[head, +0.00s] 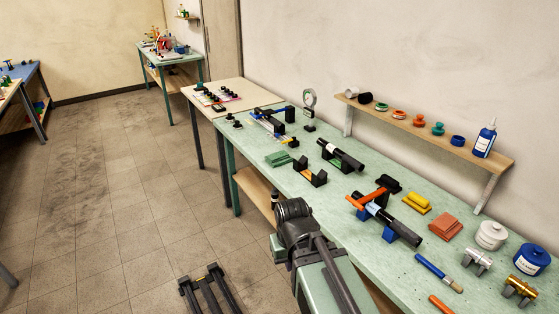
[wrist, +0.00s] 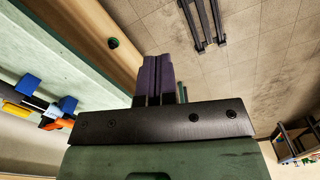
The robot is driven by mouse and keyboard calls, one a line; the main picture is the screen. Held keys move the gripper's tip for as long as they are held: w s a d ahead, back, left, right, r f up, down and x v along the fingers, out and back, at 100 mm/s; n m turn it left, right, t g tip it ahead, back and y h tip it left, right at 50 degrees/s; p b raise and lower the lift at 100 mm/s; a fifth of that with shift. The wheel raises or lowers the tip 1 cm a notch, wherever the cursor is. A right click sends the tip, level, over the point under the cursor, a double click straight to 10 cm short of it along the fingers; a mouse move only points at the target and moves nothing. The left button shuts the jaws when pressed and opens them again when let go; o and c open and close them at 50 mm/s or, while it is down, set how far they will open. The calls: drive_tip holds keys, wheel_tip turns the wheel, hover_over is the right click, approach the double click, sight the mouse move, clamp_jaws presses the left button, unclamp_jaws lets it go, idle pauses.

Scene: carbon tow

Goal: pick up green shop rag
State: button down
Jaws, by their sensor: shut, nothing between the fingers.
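The green shop rag (head: 279,158) lies as a flat folded stack on the pale green workbench (head: 330,200), near its front edge in the head view. I cannot make it out in the wrist view. My gripper (wrist: 154,66) shows in the wrist view with its dark fingers together and nothing between them. It is out over the bench's front side, off the bench top and apart from the rag. In the head view my arm stands at the front edge of the bench, below the rag in the picture, and the fingers cannot be made out.
Black holders (head: 310,174) stand just right of the rag, and a black cylinder (head: 341,155) lies behind them. An orange clamp (head: 371,196) and an orange-brown folded cloth (head: 446,226) are farther right. A wall shelf (head: 420,130) runs behind. Open floor (head: 120,205) lies left.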

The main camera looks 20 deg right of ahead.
drive_tip(key=c, duration=1.8)
unclamp_jaws()
drive_tip(key=o, duration=1.8)
